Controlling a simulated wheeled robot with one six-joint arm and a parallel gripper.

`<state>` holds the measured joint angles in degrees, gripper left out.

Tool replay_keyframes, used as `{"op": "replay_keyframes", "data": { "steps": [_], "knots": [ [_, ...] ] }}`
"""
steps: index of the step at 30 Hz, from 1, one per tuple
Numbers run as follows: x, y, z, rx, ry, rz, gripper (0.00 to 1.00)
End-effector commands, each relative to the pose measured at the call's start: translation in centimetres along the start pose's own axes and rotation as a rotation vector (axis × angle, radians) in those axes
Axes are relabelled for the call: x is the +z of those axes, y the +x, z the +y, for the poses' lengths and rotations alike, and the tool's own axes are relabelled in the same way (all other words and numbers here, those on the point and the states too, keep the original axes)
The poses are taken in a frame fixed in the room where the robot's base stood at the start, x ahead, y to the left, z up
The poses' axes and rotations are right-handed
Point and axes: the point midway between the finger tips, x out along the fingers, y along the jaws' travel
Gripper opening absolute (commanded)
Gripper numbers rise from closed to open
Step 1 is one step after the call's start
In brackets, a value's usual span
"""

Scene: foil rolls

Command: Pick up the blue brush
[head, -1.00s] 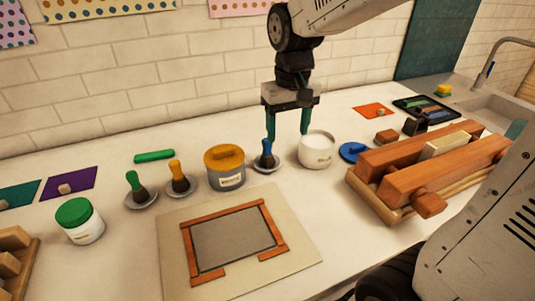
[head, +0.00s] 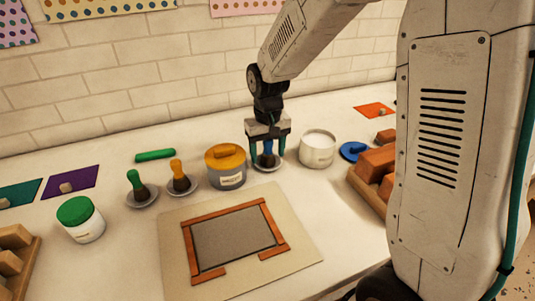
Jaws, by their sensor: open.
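The blue brush (head: 268,158) stands bristles down on a small grey dish (head: 268,168) in the head view, between the tin with the yellow lid and the white jar. My gripper (head: 267,160) points down over it, with its two green fingers apart, one on each side of the brush handle. The top of the handle is partly hidden by the gripper. I cannot tell whether the fingers touch the brush.
The yellow-lidded tin (head: 226,172) stands close on the left and the open white jar (head: 317,150) close on the right. Orange (head: 180,176) and green (head: 137,186) brushes stand on dishes further left. A framed grey panel (head: 232,236) lies in front. My arm hides the right side.

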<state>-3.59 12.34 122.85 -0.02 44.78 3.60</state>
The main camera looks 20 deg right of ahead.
Motion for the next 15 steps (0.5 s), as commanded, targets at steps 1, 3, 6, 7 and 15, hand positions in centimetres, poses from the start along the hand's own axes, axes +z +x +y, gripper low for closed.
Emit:
{"op": "replay_keyframes", "data": {
  "steps": [1,3,6,7,15],
  "knots": [
    [0.02,0.29,0.02,0.000,0.000,-0.001,0.63],
    [0.03,0.39,0.03,0.000,0.000,-0.001,0.63],
    [0.03,0.36,0.03,0.000,0.000,0.000,0.63],
    [0.03,0.36,0.03,0.000,0.000,0.000,0.63],
    [0.03,0.34,0.04,0.000,0.000,0.000,0.14]
  ]
}}
